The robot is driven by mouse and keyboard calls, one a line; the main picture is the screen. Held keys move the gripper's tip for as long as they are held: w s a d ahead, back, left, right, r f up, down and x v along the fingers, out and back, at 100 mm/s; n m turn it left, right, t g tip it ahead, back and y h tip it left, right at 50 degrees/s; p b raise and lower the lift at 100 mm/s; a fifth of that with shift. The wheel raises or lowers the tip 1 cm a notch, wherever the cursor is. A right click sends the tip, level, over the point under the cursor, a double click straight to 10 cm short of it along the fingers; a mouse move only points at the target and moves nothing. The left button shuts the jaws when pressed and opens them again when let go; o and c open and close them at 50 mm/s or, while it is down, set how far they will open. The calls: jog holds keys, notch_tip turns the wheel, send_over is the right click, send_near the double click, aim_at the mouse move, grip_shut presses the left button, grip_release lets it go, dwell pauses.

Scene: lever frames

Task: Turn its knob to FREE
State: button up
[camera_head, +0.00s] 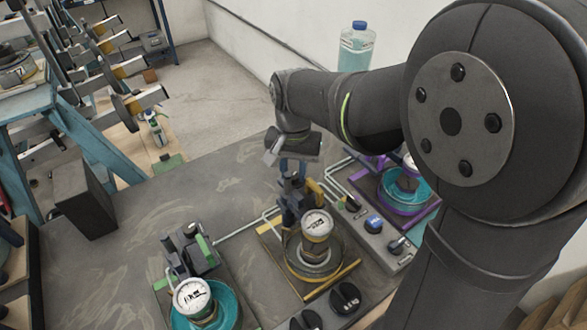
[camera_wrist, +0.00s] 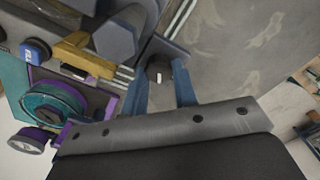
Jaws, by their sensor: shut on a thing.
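My gripper (camera_wrist: 161,82) shows two blue fingers in the wrist view, one on each side of a small dark knob (camera_wrist: 158,71) with a white mark. It is shut on this knob. In the head view my gripper (camera_head: 293,164) points down behind the middle unit (camera_head: 316,246), which has yellow trim and a round white gauge; the held knob cannot be made out there. No FREE label is readable, so I cannot tell the knob's setting.
A green-trimmed unit (camera_head: 193,297) stands at left and a purple-trimmed unit (camera_head: 405,183) at right. Other knobs include a blue one (camera_head: 374,222) and a large black one (camera_head: 345,297). A dark box (camera_head: 84,198) stands at left. Pipes run between units.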

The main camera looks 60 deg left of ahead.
aim_at(293, 175)
jog(key=n, duration=0.5)
jog(key=shift+n, duration=0.3)
jog(key=n, duration=0.5)
jog(key=shift+s+n, duration=0.1)
jog(key=shift+n, duration=0.3)
jog(key=o, duration=0.7)
jog(key=shift+r, duration=0.15)
notch_tip(293, 175, up, 17)
